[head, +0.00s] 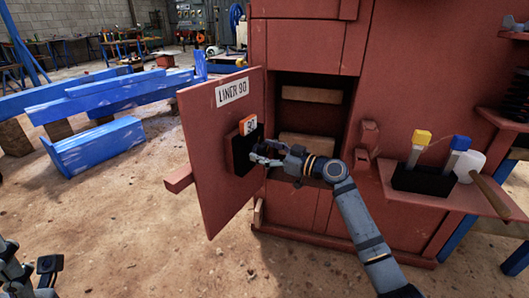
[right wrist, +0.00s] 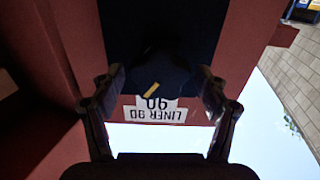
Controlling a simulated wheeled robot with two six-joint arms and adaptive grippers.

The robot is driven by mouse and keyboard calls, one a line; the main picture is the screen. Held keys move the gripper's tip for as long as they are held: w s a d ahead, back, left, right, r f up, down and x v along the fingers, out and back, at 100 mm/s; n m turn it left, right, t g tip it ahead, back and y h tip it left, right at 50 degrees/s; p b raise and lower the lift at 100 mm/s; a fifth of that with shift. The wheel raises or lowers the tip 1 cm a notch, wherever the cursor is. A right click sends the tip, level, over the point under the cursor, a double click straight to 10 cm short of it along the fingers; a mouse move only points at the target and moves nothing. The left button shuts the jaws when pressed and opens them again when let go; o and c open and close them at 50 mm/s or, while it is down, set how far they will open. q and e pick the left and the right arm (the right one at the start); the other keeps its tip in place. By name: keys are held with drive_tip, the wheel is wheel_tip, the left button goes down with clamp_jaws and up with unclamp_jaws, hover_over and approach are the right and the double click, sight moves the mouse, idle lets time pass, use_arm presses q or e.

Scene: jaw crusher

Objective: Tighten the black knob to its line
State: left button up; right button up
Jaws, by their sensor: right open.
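The black knob (right wrist: 158,78) shows in the right wrist view as a dark round shape with a yellow mark. It sits between the fingers of my right gripper (right wrist: 163,97), which are apart on either side of it. I cannot tell whether they touch it. In the head view my right gripper (head: 262,152) reaches a black block (head: 240,157) on the open red door (head: 215,185) and hides the knob. An orange-and-white "90" tag (head: 248,126) stands above the block. My left gripper (head: 42,270) is partly in view at the lower left, its jaws unclear.
The door bears a "LINER 90" label (head: 232,92) and stands open beside the red machine's dark cavity (head: 305,115). A red shelf (head: 430,190) at right holds a black holder with yellow and blue-topped items (head: 421,150). Blue beams (head: 95,145) lie at left.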

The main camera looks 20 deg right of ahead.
drive_tip(key=shift+c, duration=0.5)
drive_tip(key=c, duration=1.1)
